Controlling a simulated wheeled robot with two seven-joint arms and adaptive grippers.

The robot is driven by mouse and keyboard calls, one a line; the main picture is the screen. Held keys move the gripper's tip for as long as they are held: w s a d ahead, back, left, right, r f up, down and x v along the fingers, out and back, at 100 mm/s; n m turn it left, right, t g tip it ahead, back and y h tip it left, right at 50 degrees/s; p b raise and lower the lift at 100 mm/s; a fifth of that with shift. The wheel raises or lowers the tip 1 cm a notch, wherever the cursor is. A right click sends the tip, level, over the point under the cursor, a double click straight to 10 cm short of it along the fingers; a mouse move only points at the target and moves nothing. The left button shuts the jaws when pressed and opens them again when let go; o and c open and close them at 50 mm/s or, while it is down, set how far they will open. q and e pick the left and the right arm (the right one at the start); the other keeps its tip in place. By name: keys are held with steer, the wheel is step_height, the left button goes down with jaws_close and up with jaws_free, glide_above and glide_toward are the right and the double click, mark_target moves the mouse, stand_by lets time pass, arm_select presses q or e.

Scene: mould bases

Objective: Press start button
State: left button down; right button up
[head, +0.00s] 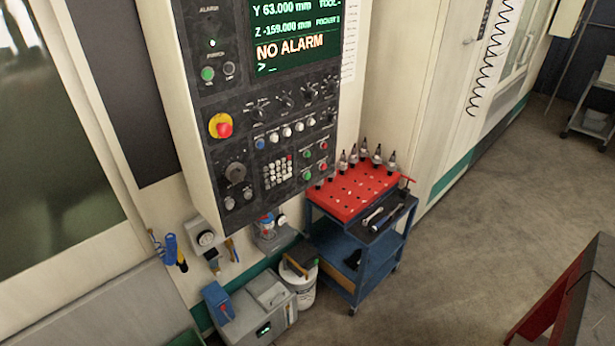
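A CNC control panel (265,115) fills the upper middle of the head view. Its screen (295,35) reads "NO ALARM". A green button (208,74) sits at the panel's upper left, beside a dark button (229,68). Two more green buttons, an upper one (308,154) and a lower one (307,175), sit at the lower right next to red buttons (323,146). The labels are too small to tell which green button is start. A red emergency stop (221,126) on a yellow ring is at the left. Neither of my grippers shows.
A blue cart (372,262) with a red tool-holder top (352,190) stands right of and below the panel. A white bucket (303,290) and a grey box (250,312) are on the floor below. Open floor (470,220) lies to the right; a red-edged table (575,300) is lower right.

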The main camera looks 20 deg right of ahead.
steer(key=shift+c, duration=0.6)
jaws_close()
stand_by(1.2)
